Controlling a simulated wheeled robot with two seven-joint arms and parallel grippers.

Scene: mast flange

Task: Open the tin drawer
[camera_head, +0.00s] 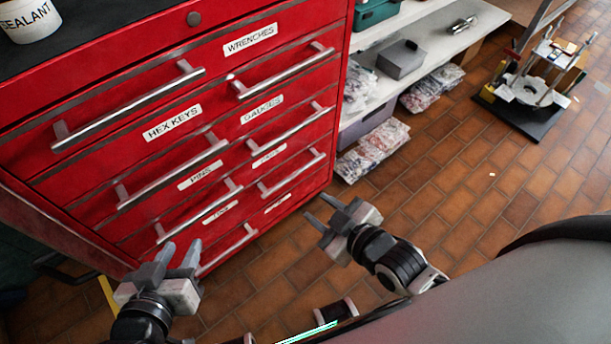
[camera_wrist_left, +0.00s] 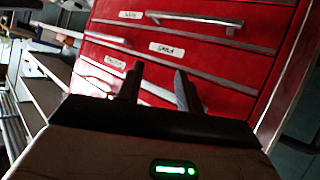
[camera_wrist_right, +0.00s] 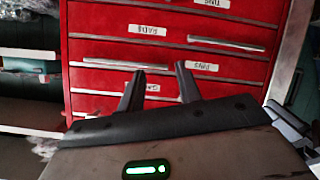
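A red tool cabinet (camera_head: 70,180) with two columns of drawers and long silver bar handles stands at the left of the head view. Legible labels read wrenches, hex keys, gauges and what looks like pins. The lower labels (camera_head: 220,212) are too small to read, so I cannot tell which drawer is the tin one. All drawers look shut. My left gripper (camera_head: 178,254) is open and empty, low in front of the left column. My right gripper (camera_head: 322,212) is open and empty, in front of and right of the lower right drawers. Neither touches a handle.
A white sealant tub (camera_head: 30,20) stands on the cabinet's dark top. A black-based stand (camera_head: 520,115) is at the far right. The tiled floor between is mostly clear.

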